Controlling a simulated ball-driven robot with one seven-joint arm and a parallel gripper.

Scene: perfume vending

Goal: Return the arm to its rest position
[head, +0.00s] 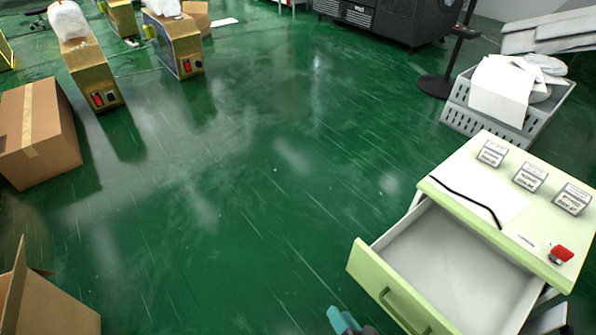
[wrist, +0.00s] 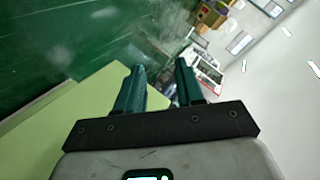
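My gripper (wrist: 160,68) shows in the wrist view with two teal fingers apart and nothing between them. In the head view, a teal part of my gripper (head: 343,321) shows at the bottom edge, just left of the open drawer (head: 384,294); the rest of the arm is mostly out of frame. The drawer is pale green, pulled out of a pale green cabinet (head: 452,176), and looks empty. In the wrist view a pale green surface (wrist: 50,125) lies left of the fingers.
Several small labelled blocks (head: 529,178) and a red button (head: 562,253) are on the cabinet top. A grey crate (head: 455,117) stands behind it. Cardboard boxes (head: 52,140) and gold machines (head: 92,72) stand at left. The green floor in the middle is clear.

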